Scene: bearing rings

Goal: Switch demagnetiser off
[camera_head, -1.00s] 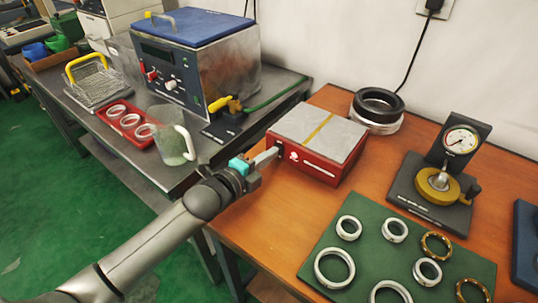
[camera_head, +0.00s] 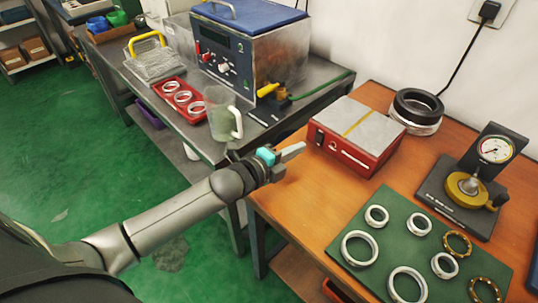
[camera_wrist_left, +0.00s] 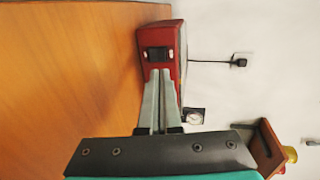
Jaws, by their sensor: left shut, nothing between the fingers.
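The demagnetiser is a red box (camera_head: 345,152) with a grey top and a yellow stripe, on the wooden bench. A small dark switch (camera_head: 319,137) sits at the left end of its front face. In the left wrist view the switch (camera_wrist_left: 158,53) is a dark patch on the red end of the box, just beyond the fingertips. Its on or off position cannot be made out. My left gripper (camera_head: 303,146) is shut and empty, its fingers pointing at the switch with a small gap between. My right gripper is not in view.
A green mat (camera_head: 385,225) with several rings lies in front of the demagnetiser. A dial gauge stand (camera_head: 470,190) is at right and dark and pale rings (camera_head: 418,108) are stacked behind. A clear jug (camera_head: 222,115) stands on the grey table at left.

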